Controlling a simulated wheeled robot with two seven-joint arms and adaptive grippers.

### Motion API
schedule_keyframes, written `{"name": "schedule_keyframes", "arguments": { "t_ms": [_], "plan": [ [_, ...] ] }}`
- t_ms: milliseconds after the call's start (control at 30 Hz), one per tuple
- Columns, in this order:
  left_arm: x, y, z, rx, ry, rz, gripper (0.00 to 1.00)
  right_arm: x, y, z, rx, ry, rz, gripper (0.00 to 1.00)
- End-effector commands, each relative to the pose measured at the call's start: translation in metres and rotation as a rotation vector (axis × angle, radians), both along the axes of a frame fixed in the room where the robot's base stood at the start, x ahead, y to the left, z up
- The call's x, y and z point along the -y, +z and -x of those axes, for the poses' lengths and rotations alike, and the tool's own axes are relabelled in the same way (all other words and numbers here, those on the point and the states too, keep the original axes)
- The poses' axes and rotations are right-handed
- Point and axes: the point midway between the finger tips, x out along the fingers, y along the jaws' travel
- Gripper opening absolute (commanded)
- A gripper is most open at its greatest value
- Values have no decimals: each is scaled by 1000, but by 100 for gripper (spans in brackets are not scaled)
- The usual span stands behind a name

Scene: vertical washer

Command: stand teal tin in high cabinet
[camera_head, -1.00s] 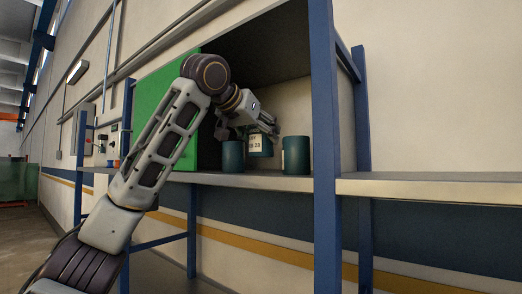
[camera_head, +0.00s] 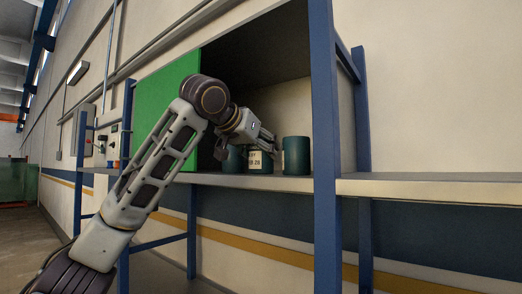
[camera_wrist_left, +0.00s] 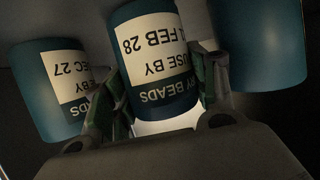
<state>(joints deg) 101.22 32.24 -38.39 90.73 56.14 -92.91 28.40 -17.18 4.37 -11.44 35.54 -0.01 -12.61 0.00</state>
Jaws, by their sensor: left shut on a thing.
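My left gripper (camera_head: 248,148) reaches into the high cabinet (camera_head: 230,180) and is shut on a teal tin (camera_head: 256,161) with a white label. In the left wrist view, the held tin (camera_wrist_left: 153,60) sits between the two fingers, its label upside down, reading "USE BY" and "FEB 28". In the head view it is low, near shelf level; its base contact cannot be made out. A second teal tin (camera_head: 296,156) stands upright to its right. A third teal tin (camera_head: 232,160) is to its left, partly hidden by my gripper. My right gripper is not in view.
A green panel (camera_head: 172,85) borders the opening's left side. A blue post (camera_head: 324,150) stands at the right front. The shelf right of the post (camera_head: 430,187) is bare. In the left wrist view, neighbouring tins flank my fingers closely, one labelled "DEC 27" (camera_wrist_left: 50,85).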

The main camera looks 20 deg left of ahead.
Motion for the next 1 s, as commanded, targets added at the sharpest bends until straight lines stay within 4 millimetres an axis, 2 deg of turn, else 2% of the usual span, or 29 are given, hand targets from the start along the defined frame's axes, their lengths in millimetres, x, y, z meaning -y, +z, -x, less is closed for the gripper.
{"name": "schedule_keyframes", "arguments": {
  "t_ms": [333,367,533,1000],
  "plan": [
    [0,-2,0,1,-1,1,27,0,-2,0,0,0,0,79],
    [0,-3,0,0,-1,0,59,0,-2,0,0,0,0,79],
    [0,-2,0,0,0,0,79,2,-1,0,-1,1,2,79],
    [0,0,0,0,0,0,79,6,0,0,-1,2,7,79]
  ]
}}
